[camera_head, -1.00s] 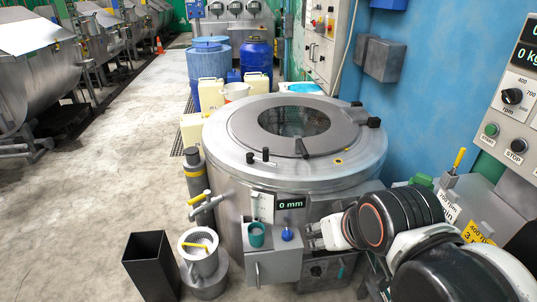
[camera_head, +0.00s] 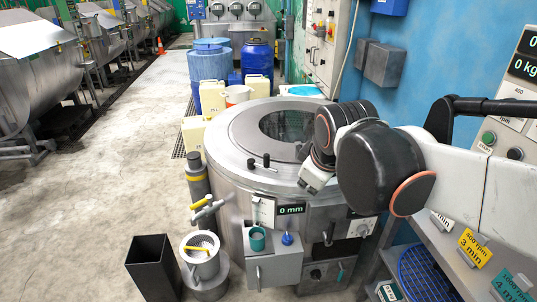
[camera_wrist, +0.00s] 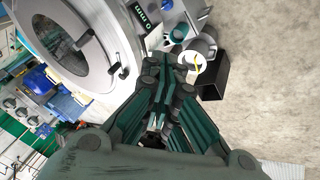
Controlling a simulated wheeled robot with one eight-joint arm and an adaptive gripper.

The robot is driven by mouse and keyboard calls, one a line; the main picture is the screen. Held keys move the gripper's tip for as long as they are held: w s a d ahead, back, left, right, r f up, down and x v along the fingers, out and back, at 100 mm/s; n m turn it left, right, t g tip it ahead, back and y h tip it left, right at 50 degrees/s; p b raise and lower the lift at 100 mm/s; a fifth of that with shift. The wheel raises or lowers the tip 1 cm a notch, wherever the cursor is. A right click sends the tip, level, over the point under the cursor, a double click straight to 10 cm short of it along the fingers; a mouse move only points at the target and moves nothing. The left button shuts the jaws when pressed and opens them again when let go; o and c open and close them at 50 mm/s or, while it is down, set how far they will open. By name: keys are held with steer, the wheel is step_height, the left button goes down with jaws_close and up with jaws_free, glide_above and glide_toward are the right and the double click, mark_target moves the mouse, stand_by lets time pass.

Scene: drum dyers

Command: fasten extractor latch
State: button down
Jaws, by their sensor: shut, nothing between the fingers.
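The extractor (camera_head: 228,192) is a round steel drum with a flat lid and a round dark window (camera_head: 282,124). Its lid seems closed. Small black posts (camera_head: 258,161) stand at the lid's front edge. I cannot tell for sure which part is the latch. My gripper (camera_head: 309,184) is by the drum's front right rim, partly hidden by my arm. In the wrist view its fingers (camera_wrist: 178,64) are together and empty, apart from the lid.
Open floor lies further left.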

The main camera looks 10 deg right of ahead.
steer(key=w+a+f+n+g+h+p, duration=0.1)
steer(key=w+n+p, duration=0.2)
steer(key=w+n, duration=0.65)
steer(key=w+a+f+n+g+p, duration=0.1)
steer(key=w+a+f+n+p, duration=0.3)
steer(key=w, duration=1)
steer(key=w+f+n+p, duration=0.1)
steer(key=w+f+n, duration=0.4)
steer(key=w+n, duration=0.3)
steer(key=shift+d+f+h, duration=0.3)
steer(key=shift+f+h, duration=0.05)
steer(key=shift+h, duration=0.05)
steer(key=shift+r, duration=0.1)
